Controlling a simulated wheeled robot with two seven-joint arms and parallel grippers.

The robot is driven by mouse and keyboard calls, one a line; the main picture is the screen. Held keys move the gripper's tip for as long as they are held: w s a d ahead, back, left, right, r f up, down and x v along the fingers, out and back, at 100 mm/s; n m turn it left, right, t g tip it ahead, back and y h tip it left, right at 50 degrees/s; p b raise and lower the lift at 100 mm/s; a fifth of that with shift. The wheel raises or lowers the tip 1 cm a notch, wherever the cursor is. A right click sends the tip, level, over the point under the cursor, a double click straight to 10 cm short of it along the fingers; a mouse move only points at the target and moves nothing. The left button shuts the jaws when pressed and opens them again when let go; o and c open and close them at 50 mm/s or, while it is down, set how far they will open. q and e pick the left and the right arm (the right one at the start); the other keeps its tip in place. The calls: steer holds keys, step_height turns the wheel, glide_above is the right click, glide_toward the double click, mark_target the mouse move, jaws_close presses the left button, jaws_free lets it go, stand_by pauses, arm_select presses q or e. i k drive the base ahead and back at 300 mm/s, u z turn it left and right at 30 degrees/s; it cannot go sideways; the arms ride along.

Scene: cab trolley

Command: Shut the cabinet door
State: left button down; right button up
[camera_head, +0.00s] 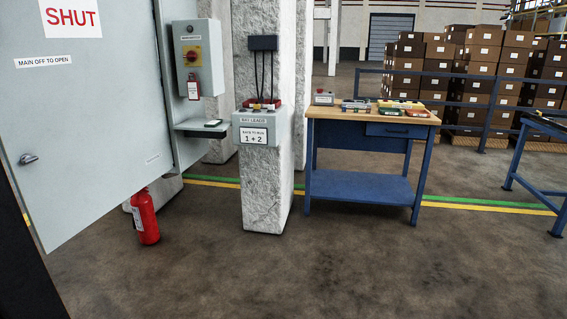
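The cabinet door (95,120) is a large light-grey panel filling the left of the head view. It carries a red "SHUT" label, a "MAIN OFF TO OPEN" label and a small lever handle (28,159) near its left edge. The door appears to stand swung out towards me, with floor visible below it and past its lower left edge. Its right side meets a grey cabinet part (172,80). The cabinet's inside is hidden. Neither of my grippers is in view.
A red fire extinguisher (146,218) stands on the floor under the door. A switch box (197,58) and concrete pillar (265,190) stand right of it. A blue workbench (366,185) is farther right, before a railing and stacked boxes (494,75). The front floor is clear.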

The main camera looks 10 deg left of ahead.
mark_target(80, 94)
steer(key=i, duration=0.4)
steer(key=u, duration=1)
steer(key=i, duration=0.8)
steer(key=z, duration=0.45)
steer(key=i, duration=1.3)
steer(key=u, duration=0.4)
